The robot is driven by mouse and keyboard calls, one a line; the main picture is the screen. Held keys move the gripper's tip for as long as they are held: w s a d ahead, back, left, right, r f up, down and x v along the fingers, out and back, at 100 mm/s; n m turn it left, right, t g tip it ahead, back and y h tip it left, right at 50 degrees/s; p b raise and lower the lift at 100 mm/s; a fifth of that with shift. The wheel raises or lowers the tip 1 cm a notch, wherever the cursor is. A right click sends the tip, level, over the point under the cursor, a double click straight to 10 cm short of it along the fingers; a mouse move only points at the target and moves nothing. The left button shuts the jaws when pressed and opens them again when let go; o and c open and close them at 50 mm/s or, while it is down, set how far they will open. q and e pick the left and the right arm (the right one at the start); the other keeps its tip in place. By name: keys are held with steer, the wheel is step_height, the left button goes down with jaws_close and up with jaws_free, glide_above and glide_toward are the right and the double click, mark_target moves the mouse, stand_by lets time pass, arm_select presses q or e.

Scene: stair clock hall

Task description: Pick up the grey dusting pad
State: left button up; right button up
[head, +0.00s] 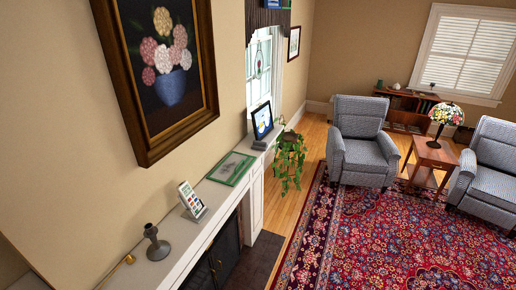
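I cannot clearly make out a grey dusting pad in the head view. A small flat dark grey item (260,145) lies at the far end of the white mantel shelf (213,211), just in front of a black-framed picture. It is too small to tell whether it is the pad. Neither of my grippers is in view.
The mantel also holds a dark grey candlestick (157,246), a small brass item (130,259), a standing card (190,197) and a green-framed picture (232,168). A trailing plant (289,158) hangs past the far end. Armchairs (361,143) stand on the red rug (385,235).

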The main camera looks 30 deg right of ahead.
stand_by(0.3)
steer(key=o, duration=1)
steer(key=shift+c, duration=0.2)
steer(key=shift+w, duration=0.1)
